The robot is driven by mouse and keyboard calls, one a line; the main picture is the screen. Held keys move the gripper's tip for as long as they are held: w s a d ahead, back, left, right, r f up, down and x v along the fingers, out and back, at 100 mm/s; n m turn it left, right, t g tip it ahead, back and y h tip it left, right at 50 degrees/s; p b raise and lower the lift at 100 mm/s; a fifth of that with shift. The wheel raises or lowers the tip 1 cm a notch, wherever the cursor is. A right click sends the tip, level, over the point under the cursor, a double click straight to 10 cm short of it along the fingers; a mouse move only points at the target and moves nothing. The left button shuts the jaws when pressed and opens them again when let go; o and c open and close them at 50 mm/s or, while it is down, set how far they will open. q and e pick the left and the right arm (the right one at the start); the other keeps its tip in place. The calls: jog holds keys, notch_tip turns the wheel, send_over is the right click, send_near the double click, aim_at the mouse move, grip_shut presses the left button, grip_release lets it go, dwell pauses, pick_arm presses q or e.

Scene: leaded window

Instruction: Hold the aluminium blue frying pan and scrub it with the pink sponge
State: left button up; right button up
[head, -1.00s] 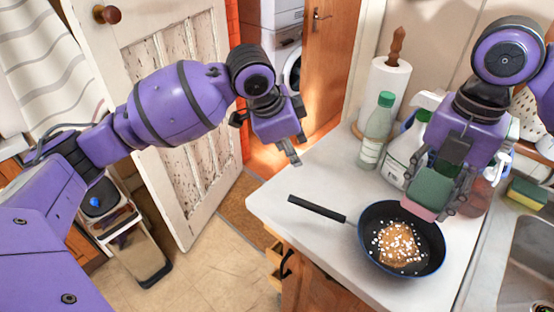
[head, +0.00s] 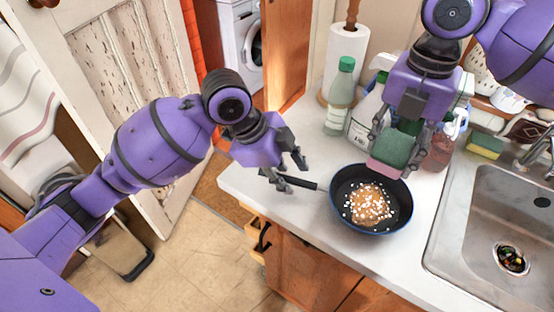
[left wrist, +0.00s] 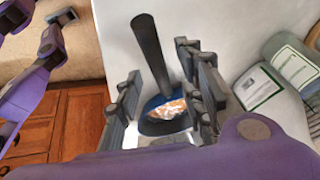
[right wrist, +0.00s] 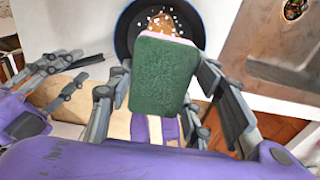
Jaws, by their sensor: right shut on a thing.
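The blue-rimmed frying pan (head: 372,224) sits on the white counter, with brown residue and white specks on its dark inside. Its black handle (head: 308,183) points left. My left gripper (head: 293,178) is open at the handle's end. In the left wrist view the handle (left wrist: 150,50) runs between the spread fingers, and I see no grip on it. My right gripper (head: 399,152) is shut on the sponge (head: 388,168), green above and pink below, held over the pan's far side. In the right wrist view the sponge (right wrist: 164,75) hides part of the pan (right wrist: 126,35).
A green-capped bottle (head: 341,98), a white bottle (head: 363,120) and a paper towel roll (head: 347,58) stand behind the pan. A steel sink (head: 485,215) is to the right, with another sponge (head: 486,145) behind it. Counter left of the pan is clear.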

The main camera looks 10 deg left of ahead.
pick_arm(q)
jog(key=shift+x, duration=1.3)
jog(key=shift+c, duration=0.4)
grip_shut()
